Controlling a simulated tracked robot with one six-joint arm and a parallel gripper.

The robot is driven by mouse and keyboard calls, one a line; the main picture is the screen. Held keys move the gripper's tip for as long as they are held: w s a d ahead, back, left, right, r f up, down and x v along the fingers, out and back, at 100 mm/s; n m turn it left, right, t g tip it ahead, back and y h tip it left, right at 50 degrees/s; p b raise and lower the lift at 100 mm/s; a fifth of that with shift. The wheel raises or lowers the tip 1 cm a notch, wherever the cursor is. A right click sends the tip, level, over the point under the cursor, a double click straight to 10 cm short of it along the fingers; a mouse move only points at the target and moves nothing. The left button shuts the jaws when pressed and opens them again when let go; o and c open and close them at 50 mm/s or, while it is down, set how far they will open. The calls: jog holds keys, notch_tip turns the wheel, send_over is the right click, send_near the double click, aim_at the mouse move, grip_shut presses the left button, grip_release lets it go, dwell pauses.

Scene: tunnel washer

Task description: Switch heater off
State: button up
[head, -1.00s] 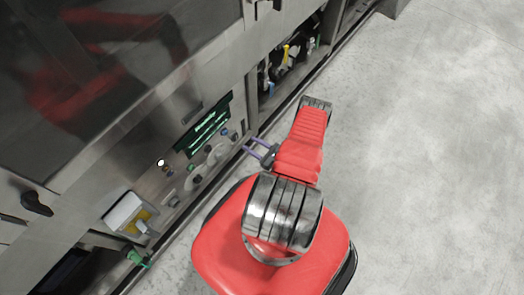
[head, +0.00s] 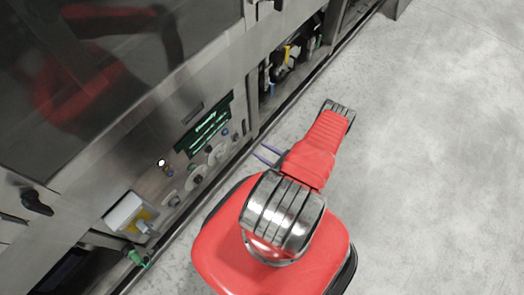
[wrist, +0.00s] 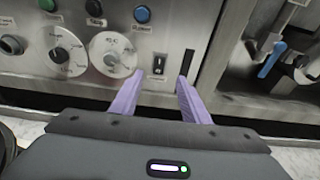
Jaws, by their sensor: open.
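The washer's control panel (head: 200,160) is on the left of the head view, with round dials and buttons. In the wrist view a small dark switch (wrist: 159,65) sits in a light plate on the panel, right of the two dials. Its label is too small to read, so I cannot tell whether it is the heater switch or which way it is set. My gripper (wrist: 160,80) is open and empty. Its two purple fingers point at the panel, one on each side of the switch in the picture, and appear to stand short of it. They also show in the head view.
Two white dials (wrist: 58,52) and several round buttons (wrist: 142,14) sit left of the switch. A dark vertical slot (wrist: 186,63) is right of it. An open bay with a blue-handled valve (wrist: 271,60) lies further right. Grey floor (head: 440,150) is free.

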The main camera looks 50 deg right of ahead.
aim_at(237, 136)
jog(key=r+g, duration=0.1)
jog(key=w+r+g, duration=0.1)
jog(key=r, duration=0.1)
jog(key=shift+w+r+g, duration=0.2)
jog(key=shift+r+g, duration=0.05)
jog(key=shift+g, duration=0.05)
dwell(0.3)
jog(key=shift+w, duration=0.15)
jog(key=shift+x, duration=6.8)
jog(key=shift+d, duration=0.1)
